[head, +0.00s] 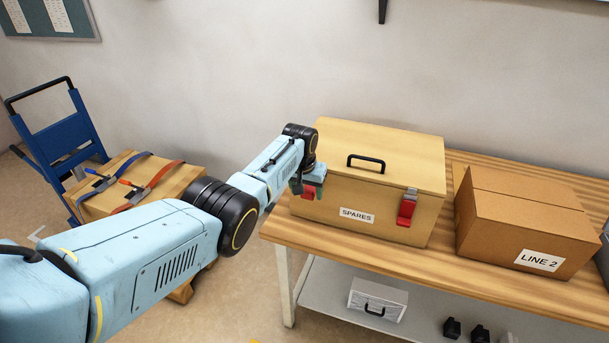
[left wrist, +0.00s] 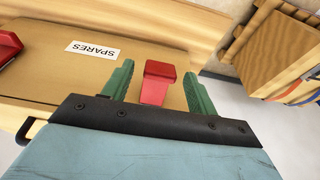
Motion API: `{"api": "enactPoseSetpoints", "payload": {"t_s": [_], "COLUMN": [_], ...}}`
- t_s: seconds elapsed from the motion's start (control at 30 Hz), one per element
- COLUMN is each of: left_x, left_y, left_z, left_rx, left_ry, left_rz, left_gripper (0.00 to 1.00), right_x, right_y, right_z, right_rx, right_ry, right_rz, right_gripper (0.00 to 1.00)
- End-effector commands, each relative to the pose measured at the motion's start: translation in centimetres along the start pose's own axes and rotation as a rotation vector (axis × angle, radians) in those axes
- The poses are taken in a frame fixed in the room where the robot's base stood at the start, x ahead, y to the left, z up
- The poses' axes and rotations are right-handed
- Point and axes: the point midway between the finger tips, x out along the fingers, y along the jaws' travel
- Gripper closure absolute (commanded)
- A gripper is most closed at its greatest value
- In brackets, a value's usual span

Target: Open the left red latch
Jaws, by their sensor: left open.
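A wooden box labelled SPARES (head: 337,205) stands on the workbench with its lid down and a black handle on top. Its left red latch (head: 309,193) is partly hidden by my left gripper in the head view. My left gripper (head: 312,186) is at the box's front left. In the left wrist view, its green fingers (left wrist: 158,85) are open on either side of the left red latch (left wrist: 158,82), with gaps visible. The right red latch (head: 407,210) sits against the box front and shows at the left edge of the wrist view (left wrist: 8,45). My right gripper is not in view.
A cardboard box labelled LINE 2 (head: 520,222) stands right of the SPARES box on the wooden workbench (head: 360,256). A white box (head: 378,300) and small black items are on the lower shelf. A blue hand truck (head: 58,135) with a strapped crate stands at left.

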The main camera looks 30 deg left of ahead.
Motion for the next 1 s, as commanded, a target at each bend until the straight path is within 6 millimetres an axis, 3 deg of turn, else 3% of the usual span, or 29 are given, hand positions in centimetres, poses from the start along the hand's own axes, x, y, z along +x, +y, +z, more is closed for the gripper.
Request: {"api": "enactPoseSetpoints", "payload": {"t_s": [0.2,0.7,1.0], "left_x": [-2.9,-10.8,-13.0], "left_y": [-0.1,0.0,0.0], "left_z": [-0.1,-0.1,0.0], "left_rx": [-0.001,0.0,0.0], "left_ry": [0.004,0.005,0.001], "left_rz": [0.0,0.0,0.0], "left_gripper": [0.42,0.42,0.42], "right_x": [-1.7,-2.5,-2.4], "right_y": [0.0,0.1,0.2], "right_z": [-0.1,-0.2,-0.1], "right_rx": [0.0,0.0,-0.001], "right_ry": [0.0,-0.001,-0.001], "right_rz": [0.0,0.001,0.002], "right_gripper": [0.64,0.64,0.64]}}
